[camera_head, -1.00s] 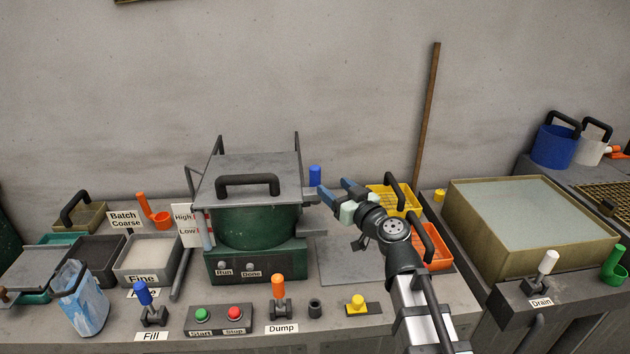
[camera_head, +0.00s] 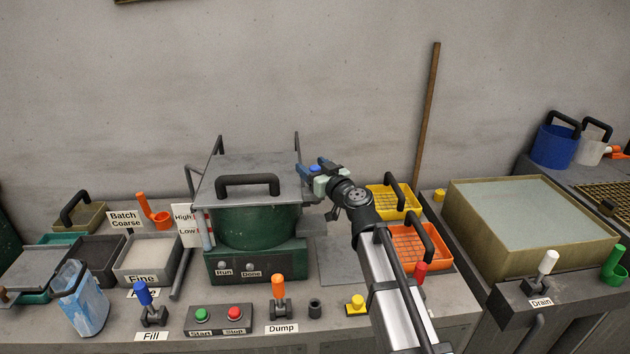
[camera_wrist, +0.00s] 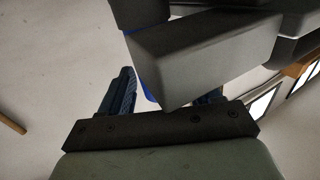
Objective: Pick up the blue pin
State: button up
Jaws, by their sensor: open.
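The blue pin (camera_head: 315,168) stands at the right side of the green machine's grey lid (camera_head: 246,172). Only its top shows in the head view; my gripper hides the lower part. My gripper (camera_head: 314,169) is open, with its blue fingers on either side of the pin's top. I cannot tell whether they touch it. In the wrist view my gripper's fingers (camera_wrist: 165,95) are apart. A blue sliver (camera_wrist: 149,92), likely the pin, shows between them, mostly hidden by a grey block (camera_wrist: 208,50).
The lid's black handle (camera_head: 247,181) is left of my gripper. Yellow (camera_head: 393,207) and orange (camera_head: 412,251) baskets with black handles stand to the right, near my forearm. Levers and the start and stop buttons line the front edge.

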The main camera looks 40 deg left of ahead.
jog(key=shift+w+a, duration=0.15)
jog(key=shift+a, duration=0.4)
jog(key=c, duration=1.1)
notch_tip(320, 180, up, 10)
dwell(0.6)
